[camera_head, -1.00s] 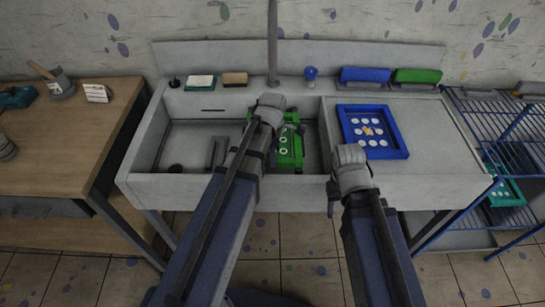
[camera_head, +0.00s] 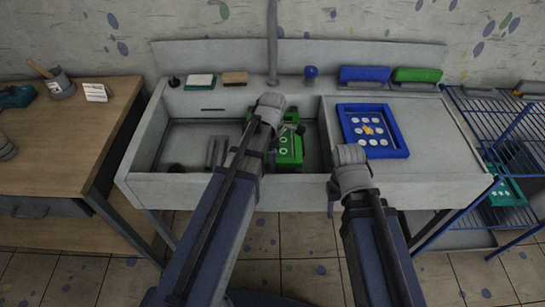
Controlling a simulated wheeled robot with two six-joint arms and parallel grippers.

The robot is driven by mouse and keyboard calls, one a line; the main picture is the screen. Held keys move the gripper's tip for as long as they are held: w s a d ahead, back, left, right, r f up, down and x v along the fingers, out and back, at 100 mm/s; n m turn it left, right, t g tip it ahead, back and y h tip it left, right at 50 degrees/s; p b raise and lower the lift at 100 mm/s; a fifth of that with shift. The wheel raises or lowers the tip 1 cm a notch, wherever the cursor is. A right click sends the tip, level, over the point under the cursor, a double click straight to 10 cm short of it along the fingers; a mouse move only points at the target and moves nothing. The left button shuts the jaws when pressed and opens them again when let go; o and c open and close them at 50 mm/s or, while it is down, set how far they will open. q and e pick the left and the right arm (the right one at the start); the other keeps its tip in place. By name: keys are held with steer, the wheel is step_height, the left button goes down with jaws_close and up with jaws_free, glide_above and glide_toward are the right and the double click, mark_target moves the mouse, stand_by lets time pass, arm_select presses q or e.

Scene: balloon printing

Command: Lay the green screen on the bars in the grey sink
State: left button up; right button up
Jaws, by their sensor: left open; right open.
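The green screen (camera_head: 290,150) with white rings is in the right part of the grey sink (camera_head: 180,184). My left arm and gripper hide its left side, so I cannot tell whether it lies flat on the bars. Grey bars (camera_head: 216,152) show in the sink just left of my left arm. My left gripper (camera_head: 270,104) is over the screen's upper left; its fingers are mostly hidden and it is open. My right gripper (camera_head: 336,190) is open and empty at the sink's front edge, right of the screen.
A blue screen (camera_head: 346,125) with white dots lies on the counter right of the sink. Blue (camera_head: 365,74) and green (camera_head: 417,75) squeegee-like items stand behind it. A faucet pipe (camera_head: 272,45) rises behind my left gripper. A blue wire rack (camera_head: 495,120) stands at right.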

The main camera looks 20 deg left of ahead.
arm_select(q)
steer(key=shift+r, duration=0.1)
step_height(320, 180, up, 8)
steer(key=p, duration=0.8)
steer(key=shift+f, duration=0.2)
steer(key=shift+s+d+m, duration=0.3)
steer(key=shift+m, duration=0.2)
steer(key=s+d+m, duration=0.2)
steer(key=m, duration=0.1)
steer(key=s+d+m, duration=0.1)
steer(key=d+m, duration=0.1)
steer(key=m, duration=0.1)
steer(key=s+d+m, duration=0.1)
steer(key=s+m, duration=0.1)
steer(key=m, duration=0.2)
steer(key=shift+s+d+y, duration=0.3)
steer(key=shift+s+d, duration=0.05)
steer(key=shift+d, duration=0.05)
steer(key=s+d+m, duration=0.5)
steer(key=s+m, duration=0.2)
steer(key=m, duration=0.7)
steer(key=shift+y, duration=0.3)
